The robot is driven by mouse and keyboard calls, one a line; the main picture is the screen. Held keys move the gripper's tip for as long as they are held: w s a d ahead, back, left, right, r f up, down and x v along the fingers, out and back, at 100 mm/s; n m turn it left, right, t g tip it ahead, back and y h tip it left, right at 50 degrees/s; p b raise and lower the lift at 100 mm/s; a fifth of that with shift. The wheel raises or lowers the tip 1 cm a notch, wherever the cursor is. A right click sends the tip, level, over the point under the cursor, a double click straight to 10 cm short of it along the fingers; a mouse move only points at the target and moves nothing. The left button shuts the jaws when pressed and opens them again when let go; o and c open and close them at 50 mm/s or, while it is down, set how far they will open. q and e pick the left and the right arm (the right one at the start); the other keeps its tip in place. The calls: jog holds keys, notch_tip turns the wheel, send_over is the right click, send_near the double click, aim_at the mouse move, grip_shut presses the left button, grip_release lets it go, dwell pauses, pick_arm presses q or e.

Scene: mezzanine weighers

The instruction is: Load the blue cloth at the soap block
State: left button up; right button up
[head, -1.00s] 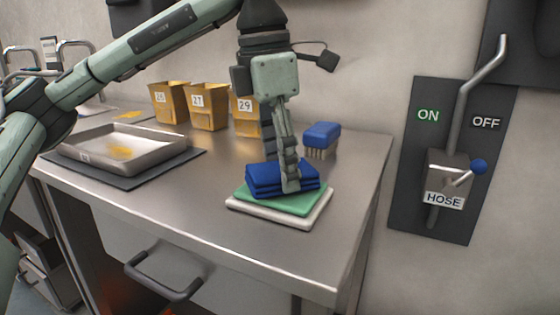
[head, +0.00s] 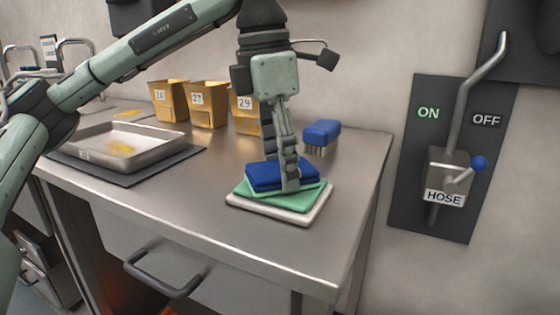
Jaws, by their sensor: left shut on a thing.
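A folded blue cloth (head: 268,175) lies at the top of a flat stack near the right end of the steel counter. Green layers (head: 300,203) show under it, with a whitish slab (head: 270,214) at the bottom. My left gripper (head: 289,188) points down over the stack, with its fingers at the cloth's front right part, shut on the cloth. The gripper hides part of the cloth. I cannot pick out a soap block with certainty. My right gripper is not in view.
A blue brush (head: 322,134) stands behind the stack. Yellow numbered bins (head: 207,108) line the wall. A shallow metal tray (head: 170,148) sits on a dark mat at left. A hose lever panel (head: 405,200) is on the right wall. The counter front is clear.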

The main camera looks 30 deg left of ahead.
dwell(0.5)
pick_arm(q)
jog(key=shift+r+p, duration=2.7)
jog(key=shift+r, duration=0.75)
jog(key=shift+s, duration=0.1)
